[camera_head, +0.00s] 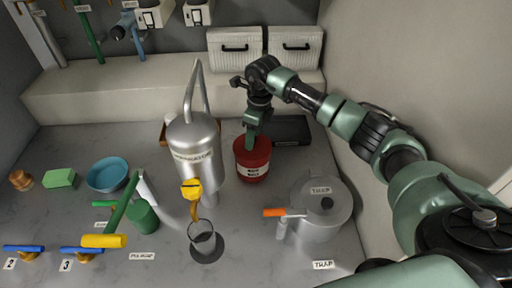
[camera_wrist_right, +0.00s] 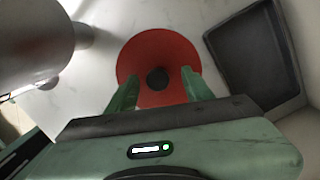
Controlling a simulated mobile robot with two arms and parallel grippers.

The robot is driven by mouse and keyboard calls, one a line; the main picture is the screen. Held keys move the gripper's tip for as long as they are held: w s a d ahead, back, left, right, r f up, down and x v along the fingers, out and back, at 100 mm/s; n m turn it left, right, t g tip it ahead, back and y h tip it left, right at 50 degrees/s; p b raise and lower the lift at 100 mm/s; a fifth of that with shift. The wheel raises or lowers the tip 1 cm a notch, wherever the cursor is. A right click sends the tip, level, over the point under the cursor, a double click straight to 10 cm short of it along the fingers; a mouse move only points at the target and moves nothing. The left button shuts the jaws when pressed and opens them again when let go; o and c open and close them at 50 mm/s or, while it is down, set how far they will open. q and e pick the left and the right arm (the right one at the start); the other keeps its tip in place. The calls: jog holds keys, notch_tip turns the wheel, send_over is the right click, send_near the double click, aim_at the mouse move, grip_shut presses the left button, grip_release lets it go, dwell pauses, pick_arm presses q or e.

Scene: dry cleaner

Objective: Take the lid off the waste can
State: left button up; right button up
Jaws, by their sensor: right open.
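The red waste can (camera_head: 252,168) stands on the grey counter, right of the steel cylinder, with a white label on its front. Its red lid (camera_wrist_right: 150,50) shows from above in the right wrist view, with a dark round knob (camera_wrist_right: 158,79) in the middle. My right gripper (camera_head: 253,138) points down over the can; in the right wrist view its open green fingers (camera_wrist_right: 160,88) lie to either side of the knob, with nothing between them gripped. In the head view the gripper hides part of the lid and the knob. My left gripper is not in view.
A steel cylinder (camera_head: 190,140) with a tall bent pipe stands close left of the can. A black tray (camera_head: 291,130) lies behind right. A lidded steel pot (camera_head: 318,235) with an orange handle stands front right. A blue bowl (camera_head: 107,175) is at left.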

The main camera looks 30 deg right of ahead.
jog(key=shift+w+f, duration=0.1)
jog(key=shift+f, duration=0.15)
jog(key=shift+a+r, duration=0.15)
jog(key=shift+r, duration=0.05)
jog(key=shift+c, duration=0.5)
jog(key=c, duration=0.5)
grip_shut()
